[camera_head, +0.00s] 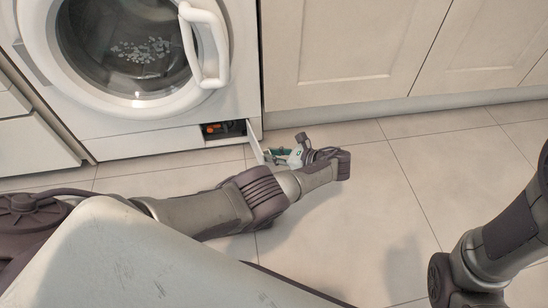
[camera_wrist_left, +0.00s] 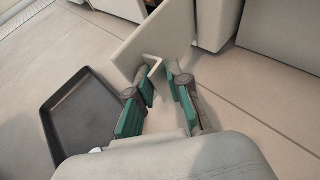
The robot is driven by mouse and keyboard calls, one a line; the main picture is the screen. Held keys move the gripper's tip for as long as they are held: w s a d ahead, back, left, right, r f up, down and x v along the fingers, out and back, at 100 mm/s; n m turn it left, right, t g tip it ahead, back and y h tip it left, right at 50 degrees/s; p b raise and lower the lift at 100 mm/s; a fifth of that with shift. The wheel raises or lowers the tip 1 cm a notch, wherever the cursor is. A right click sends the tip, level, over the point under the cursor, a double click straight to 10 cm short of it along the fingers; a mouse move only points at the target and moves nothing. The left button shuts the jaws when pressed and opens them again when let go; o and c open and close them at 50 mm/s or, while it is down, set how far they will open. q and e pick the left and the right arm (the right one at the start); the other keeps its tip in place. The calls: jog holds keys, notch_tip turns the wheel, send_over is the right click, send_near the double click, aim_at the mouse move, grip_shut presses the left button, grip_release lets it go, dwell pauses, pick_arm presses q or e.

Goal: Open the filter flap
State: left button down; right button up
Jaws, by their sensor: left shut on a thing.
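The filter flap (camera_head: 255,141) is a thin white panel at the lower right of the washer (camera_head: 150,127). It stands swung out, away from the front, at the right side of a dark opening (camera_head: 225,128) with something orange-red inside. My left gripper (camera_head: 279,154) is at the flap's outer end. In the left wrist view, its green-padded fingers (camera_wrist_left: 160,84) are shut on the small bent lip of the flap (camera_wrist_left: 150,42). My right arm shows at the right of the head view; its gripper is not in view.
The round washer door (camera_head: 130,50) is closed, with a white handle (camera_head: 208,45) above the opening. Cream cabinets (camera_head: 340,50) stand to the right. A dark shallow tray-shaped thing (camera_wrist_left: 55,108) shows in the left wrist view. Tiled floor (camera_head: 440,165) is clear to the right.

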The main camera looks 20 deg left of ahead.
pick_arm(q)
jog(key=shift+w+a+r, duration=0.1)
jog(key=shift+w+a, duration=0.05)
jog(key=shift+a, duration=0.45)
jog(key=c, duration=1)
grip_release()
jog(key=shift+a, duration=0.1)
jog(key=shift+c, duration=0.2)
jog(key=shift+d+r, duration=0.15)
jog(key=shift+d, duration=0.15)
notch_tip(320, 180, up, 10)
jog(key=shift+f, duration=0.25)
